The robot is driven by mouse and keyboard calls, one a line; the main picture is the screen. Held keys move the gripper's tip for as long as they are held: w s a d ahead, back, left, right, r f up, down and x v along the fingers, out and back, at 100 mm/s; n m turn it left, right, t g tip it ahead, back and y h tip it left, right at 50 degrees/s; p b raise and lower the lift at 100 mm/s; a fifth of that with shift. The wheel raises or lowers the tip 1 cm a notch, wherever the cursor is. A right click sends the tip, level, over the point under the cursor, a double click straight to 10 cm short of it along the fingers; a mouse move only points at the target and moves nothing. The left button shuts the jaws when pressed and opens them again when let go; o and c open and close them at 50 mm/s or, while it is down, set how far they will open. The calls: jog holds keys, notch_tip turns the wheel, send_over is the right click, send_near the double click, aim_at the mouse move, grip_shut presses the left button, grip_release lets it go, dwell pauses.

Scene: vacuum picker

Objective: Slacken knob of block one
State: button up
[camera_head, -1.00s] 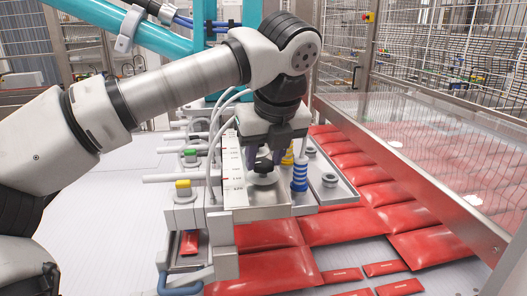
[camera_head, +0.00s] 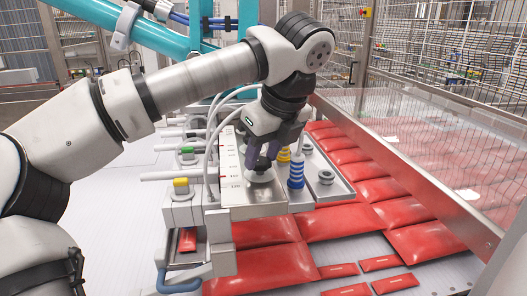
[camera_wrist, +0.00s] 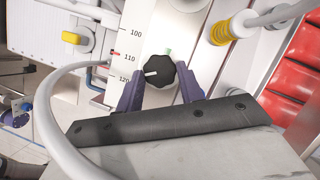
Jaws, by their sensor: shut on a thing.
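The black fluted knob (camera_wrist: 167,80) with a white pointer line stands on a pale metal block (camera_wrist: 136,22) in the wrist view. In the head view the knob (camera_head: 261,164) sits above a pale round base on the block (camera_head: 236,203). My gripper (camera_wrist: 160,88) has its two purple fingers on either side of the knob and is shut on it. My gripper (camera_head: 264,153) partly hides the knob in the head view. The pointer line points left, towards a scale (camera_wrist: 122,55) marked 100, 110 and 120. A red mark stands by 110.
A grey hose (camera_wrist: 45,115) curves past the block's left. Red packs (camera_head: 345,222) lie below. A clear-panelled guard (camera_head: 430,150) stands at right.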

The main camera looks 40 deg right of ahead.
jog(key=o, duration=1)
jog(key=shift+r, duration=0.15)
